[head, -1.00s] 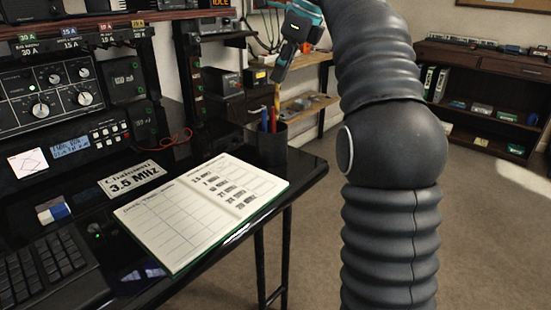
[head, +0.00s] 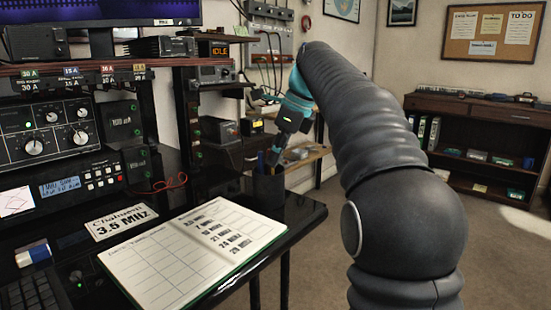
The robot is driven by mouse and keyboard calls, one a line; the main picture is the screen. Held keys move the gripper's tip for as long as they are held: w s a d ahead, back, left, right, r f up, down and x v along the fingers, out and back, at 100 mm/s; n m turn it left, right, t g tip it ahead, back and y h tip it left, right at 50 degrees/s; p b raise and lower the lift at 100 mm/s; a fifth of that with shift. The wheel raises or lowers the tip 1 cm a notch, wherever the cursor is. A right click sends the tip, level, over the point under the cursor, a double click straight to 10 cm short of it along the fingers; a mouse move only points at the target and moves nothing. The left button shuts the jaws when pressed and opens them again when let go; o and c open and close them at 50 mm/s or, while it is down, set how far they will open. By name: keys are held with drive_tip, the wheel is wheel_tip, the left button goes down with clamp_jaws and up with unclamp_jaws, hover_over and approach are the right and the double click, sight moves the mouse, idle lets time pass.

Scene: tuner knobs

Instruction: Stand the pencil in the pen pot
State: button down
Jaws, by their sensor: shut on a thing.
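The dark pen pot (head: 268,187) stands on the desk's far right corner, behind the open logbook. A blue pen (head: 261,160) sticks up from its left side. My gripper (head: 275,161) comes down from above right, with its fingertips just over the pot's mouth. It is shut on the pencil, which showed yellow below the jaws a second ago. The pencil cannot be made out now; the jaws and the pot hide it. I cannot tell how deep its lower end is in the pot.
The open logbook (head: 195,258) lies on the desk in front of the pot. A shelf with small boxes stands behind the pot. The floor to the right is clear.

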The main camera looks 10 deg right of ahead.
drive_tip(key=shift+f, duration=0.15)
drive_tip(key=c, duration=1.5)
unclamp_jaws()
drive_tip(key=shift+c, duration=0.2)
drive_tip(key=shift+r, duration=0.2)
drive_tip(key=p+v, duration=0.5)
drive_tip(key=v, duration=0.7)
drive_tip(key=s+a+f+n+t+h, duration=0.1)
drive_tip(key=s+a+f+n+h, duration=0.1)
drive_tip(key=s+f+n, duration=1)
drive_tip(key=s+a+f+n+t+h, duration=0.2)
drive_tip(key=s+f+n, duration=1)
drive_tip(key=s+f, duration=0.4)
drive_tip(key=shift+a, duration=0.2)
